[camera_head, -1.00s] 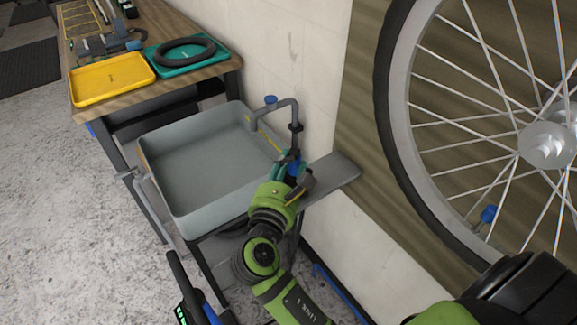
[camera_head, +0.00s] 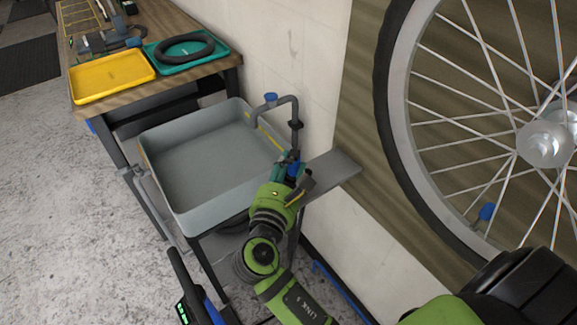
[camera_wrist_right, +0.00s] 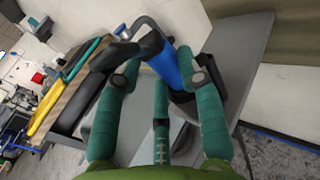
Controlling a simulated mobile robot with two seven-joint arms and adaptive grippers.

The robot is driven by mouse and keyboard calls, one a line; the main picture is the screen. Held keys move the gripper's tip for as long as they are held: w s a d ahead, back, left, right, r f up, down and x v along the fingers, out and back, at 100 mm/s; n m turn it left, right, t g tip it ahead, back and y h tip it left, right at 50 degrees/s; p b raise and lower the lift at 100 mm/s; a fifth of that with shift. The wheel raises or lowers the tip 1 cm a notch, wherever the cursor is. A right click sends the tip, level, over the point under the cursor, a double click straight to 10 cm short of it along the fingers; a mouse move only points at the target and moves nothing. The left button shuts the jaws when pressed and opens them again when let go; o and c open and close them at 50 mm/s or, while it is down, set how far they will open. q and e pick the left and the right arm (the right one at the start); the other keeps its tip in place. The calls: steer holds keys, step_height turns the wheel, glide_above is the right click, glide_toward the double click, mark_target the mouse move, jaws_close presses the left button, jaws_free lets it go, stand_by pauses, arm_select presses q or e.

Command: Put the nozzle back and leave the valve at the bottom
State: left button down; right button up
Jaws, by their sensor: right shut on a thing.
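My right gripper (camera_head: 286,171) is shut on the nozzle at the small grey shelf beside the basin. In the right wrist view its teal fingers (camera_wrist_right: 165,78) close around the nozzle's blue body (camera_wrist_right: 163,65). The bike wheel (camera_head: 400,120) stands at the right. Its blue valve piece (camera_head: 487,212) is at the lower left of the hub, inside the rim. My left gripper is not in view.
The grey basin (camera_head: 150,160) stands left of my right gripper. The grey shelf (camera_head: 335,168) reaches right along the wall. Behind is a workbench with a yellow tray (camera_head: 110,75) and a teal tray (camera_head: 218,58) holding a black ring. Open floor lies at left.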

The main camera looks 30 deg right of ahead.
steer(key=shift+f, duration=0.35)
steer(key=o, duration=1.1)
steer(key=shift+f, duration=0.15)
steer(key=shift+c, duration=0.4)
steer(key=shift+s+a, duration=0.4)
steer(key=p+v, duration=0.3)
steer(key=v, duration=0.6)
